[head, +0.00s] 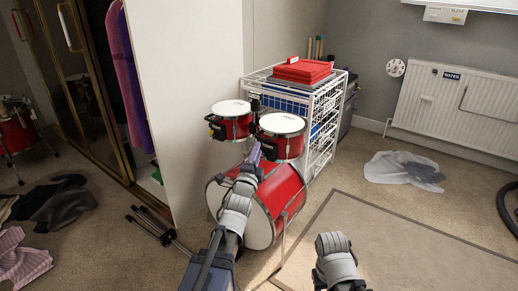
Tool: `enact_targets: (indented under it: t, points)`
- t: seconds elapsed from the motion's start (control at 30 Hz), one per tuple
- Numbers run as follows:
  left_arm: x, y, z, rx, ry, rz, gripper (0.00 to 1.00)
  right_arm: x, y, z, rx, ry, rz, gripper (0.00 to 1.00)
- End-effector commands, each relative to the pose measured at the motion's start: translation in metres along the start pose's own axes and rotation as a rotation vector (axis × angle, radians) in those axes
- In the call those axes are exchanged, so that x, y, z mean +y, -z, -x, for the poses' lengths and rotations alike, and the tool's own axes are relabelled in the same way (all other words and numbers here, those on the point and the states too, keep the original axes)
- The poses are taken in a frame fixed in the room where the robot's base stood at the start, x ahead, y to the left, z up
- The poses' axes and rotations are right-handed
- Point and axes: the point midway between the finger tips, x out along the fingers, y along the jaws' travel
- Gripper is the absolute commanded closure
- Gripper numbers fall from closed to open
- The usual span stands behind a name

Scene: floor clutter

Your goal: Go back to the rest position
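My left arm reaches forward from the bottom middle. Its gripper (254,157) is small and dark in front of the red drum set, just below the right tom; I cannot make out whether its fingers are apart or closed. A small purple patch shows at its tip. My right arm shows only as a grey link at the bottom, right of the middle, and its gripper is not visible. The red bass drum (286,196) stands behind my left arm, with the left tom (231,121) and right tom (282,136) above it.
A white wire rack (322,118) with a red box (303,70) on top stands behind the drums. A beige rug (400,245) lies at the right. Dark clothes (60,203) and a striped shirt (22,262) lie at left.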

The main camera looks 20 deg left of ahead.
Motion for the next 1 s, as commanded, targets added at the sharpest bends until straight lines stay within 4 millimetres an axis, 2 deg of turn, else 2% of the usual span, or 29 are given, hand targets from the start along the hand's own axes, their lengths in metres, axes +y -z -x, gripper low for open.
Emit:
enact_targets:
  t: [0.27,0.37,0.47,0.57,0.67,0.73,0.87,1.0]
  points:
    - [0.001,0.002,-0.001,-0.001,-0.014,0.012,0.73,0.0,0.0,0.002,0.0,0.0,0.0,0.5]
    - [0.013,0.011,0.002,-0.008,-0.096,0.079,0.73,0.001,-0.001,0.009,0.0,0.0,0.001,0.5]
    - [0.039,0.03,0.011,-0.038,-0.265,0.21,0.73,0.002,-0.001,0.02,0.0,0.0,0.002,0.5]
    - [0.072,0.054,0.034,-0.107,-0.48,0.368,0.73,0.004,-0.002,0.033,0.0,-0.001,0.004,0.5]
    - [0.102,0.076,0.068,-0.211,-0.693,0.505,0.73,0.005,-0.003,0.045,-0.001,-0.001,0.006,0.5]
    - [0.119,0.09,0.098,-0.305,-0.835,0.585,0.73,0.006,-0.003,0.053,-0.001,-0.001,0.007,0.5]
    - [0.137,0.112,0.159,-0.511,-1.061,0.687,0.73,0.007,-0.004,0.066,-0.001,-0.002,0.01,0.5]
    - [0.141,0.125,0.217,-0.724,-1.225,0.731,0.73,0.008,-0.004,0.076,-0.001,-0.002,0.011,0.5]
